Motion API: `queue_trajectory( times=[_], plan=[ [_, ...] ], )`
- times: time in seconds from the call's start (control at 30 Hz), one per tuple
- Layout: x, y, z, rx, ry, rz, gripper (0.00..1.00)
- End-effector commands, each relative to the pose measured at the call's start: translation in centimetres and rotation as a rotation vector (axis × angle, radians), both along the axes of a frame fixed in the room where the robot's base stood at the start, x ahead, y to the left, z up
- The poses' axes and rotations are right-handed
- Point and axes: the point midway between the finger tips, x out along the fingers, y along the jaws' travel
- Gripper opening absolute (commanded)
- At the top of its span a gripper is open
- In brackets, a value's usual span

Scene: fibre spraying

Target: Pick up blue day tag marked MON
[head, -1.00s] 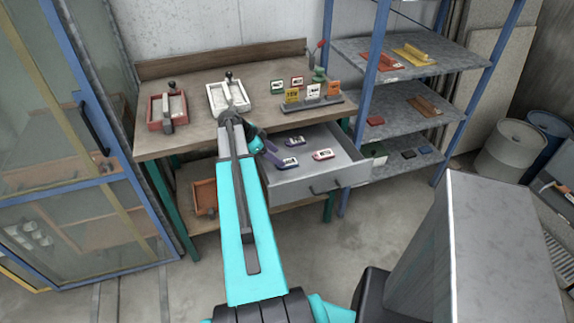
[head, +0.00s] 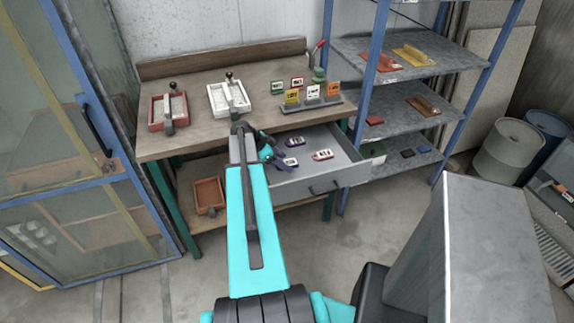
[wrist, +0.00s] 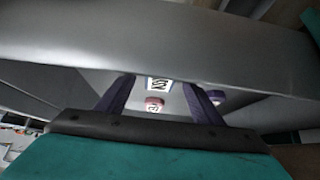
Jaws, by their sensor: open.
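The open drawer (head: 345,170) under the workbench holds several small tags. Two blue-edged tags, one farther back (head: 295,142) and one nearer (head: 291,161), lie left of a red-edged tag (head: 322,155). Their lettering is too small to read, so I cannot tell which is MON. My gripper (head: 280,162) is open at the drawer's left side, close to the nearer blue tag. In the wrist view, a blue-edged tag (wrist: 160,84) shows between the purple fingers, with a red tag (wrist: 154,105) below it; contact is not visible.
The grey drawer wall (wrist: 190,45) spans the upper wrist view. On the bench (head: 190,130) are a red mould (head: 155,112), a white mould (head: 229,98) and a stand (head: 312,104) with coloured cards. A blue-framed shelf (head: 425,70) stands to the right.

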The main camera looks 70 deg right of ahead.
Motion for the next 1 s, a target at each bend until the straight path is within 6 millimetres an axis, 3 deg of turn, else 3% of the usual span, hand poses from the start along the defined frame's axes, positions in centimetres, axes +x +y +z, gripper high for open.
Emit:
queue_trajectory(
  times=[0.33,0.6,1.0],
  plan=[
    [0.01,0.02,0.02,0.0,0.0,0.0,0.59],
    [0.04,0.03,0.01,0.0,0.0,0.001,0.17],
    [0.05,0.04,0.36,0.0,0.0,0.001,0.17]
  ],
)
